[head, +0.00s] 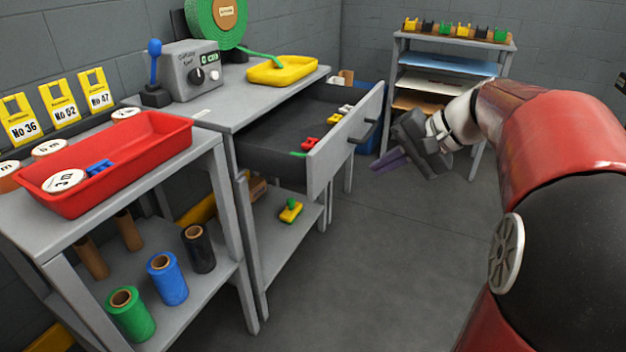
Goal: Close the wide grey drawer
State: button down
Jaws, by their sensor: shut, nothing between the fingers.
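The wide grey drawer (334,153) is pulled out from the grey workbench in the middle of the head view. Its light grey front has dark handles (368,130). Inside lie several small red, white and yellow pieces. My gripper (378,165) is to the right of the drawer front, at about the height of its lower half in the picture. Its purple fingers are shut and empty, pointing left. A gap shows between the fingertips and the drawer front; the exact distance in depth is hard to tell.
On the bench top (225,103) stand a grey control box (190,72), a green reel (215,20) and a yellow tray (282,70). A red tray (130,165) sits on the nearer left table. A shelf rack (450,45) stands at the back. The floor (350,260) is clear.

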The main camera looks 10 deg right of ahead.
send_near(315, 183)
jog(key=x, duration=0.5)
jog(key=shift+s+d+f, duration=0.1)
jog(key=shift+d+f, duration=0.1)
jog(key=shift+f, duration=0.25)
jog(key=shift+w+a, duration=0.3)
jog(key=shift+a, duration=0.1)
